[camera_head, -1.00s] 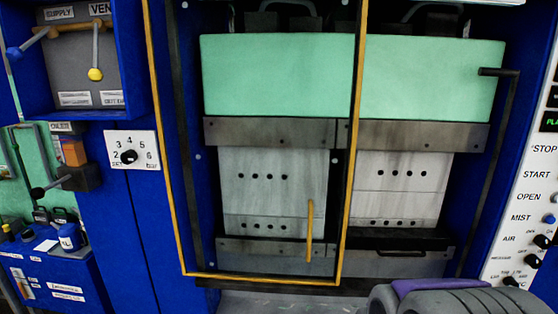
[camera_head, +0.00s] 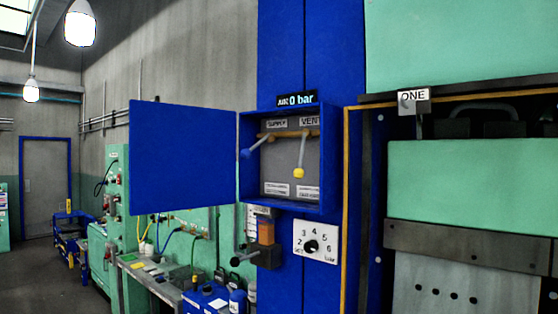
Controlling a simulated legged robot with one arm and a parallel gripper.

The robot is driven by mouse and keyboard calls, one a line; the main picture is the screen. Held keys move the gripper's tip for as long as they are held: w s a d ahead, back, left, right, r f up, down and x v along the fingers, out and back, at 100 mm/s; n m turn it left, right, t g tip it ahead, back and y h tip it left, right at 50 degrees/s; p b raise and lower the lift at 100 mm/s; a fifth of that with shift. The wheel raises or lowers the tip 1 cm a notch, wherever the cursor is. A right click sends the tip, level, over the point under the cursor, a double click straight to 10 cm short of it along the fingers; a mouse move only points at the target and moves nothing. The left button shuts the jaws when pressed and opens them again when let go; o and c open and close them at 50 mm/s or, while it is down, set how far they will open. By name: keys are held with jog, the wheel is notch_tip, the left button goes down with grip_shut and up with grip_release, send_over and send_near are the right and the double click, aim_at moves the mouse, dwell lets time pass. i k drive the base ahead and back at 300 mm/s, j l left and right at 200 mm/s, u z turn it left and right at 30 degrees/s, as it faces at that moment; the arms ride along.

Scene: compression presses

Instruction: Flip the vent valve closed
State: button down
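The vent valve (camera_head: 299,155) is a grey lever with a yellow knob under the VENT label, inside an open blue cabinet (camera_head: 243,190) at the picture's middle. Its lever hangs down, nearly vertical. Left of it, the supply valve (camera_head: 254,146) has a lever with a blue knob slanting down to the left, under the SUPPLY label. A display (camera_head: 297,99) on top of the cabinet reads AIR 0 bar. My gripper is not in view.
The cabinet's blue door (camera_head: 190,155) stands wide open to the left. Below are a numbered dial (camera_head: 314,243) and an orange oiler (camera_head: 266,232). A green press (camera_head: 475,190) with a yellow-edged frame stands right. A bench (camera_head: 150,278) and open floor (camera_head: 35,270) lie left.

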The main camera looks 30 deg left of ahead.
aim_at(298, 173)
jog(key=j+u, duration=0.2)
jog(key=u, duration=0.25)
jog(key=i+j+u, duration=0.15)
jog(key=u, duration=0.3)
jog(key=i+j+u, duration=0.1)
jog(key=u, duration=0.35)
jog(key=i+j, duration=0.15)
jog(key=j, duration=0.15)
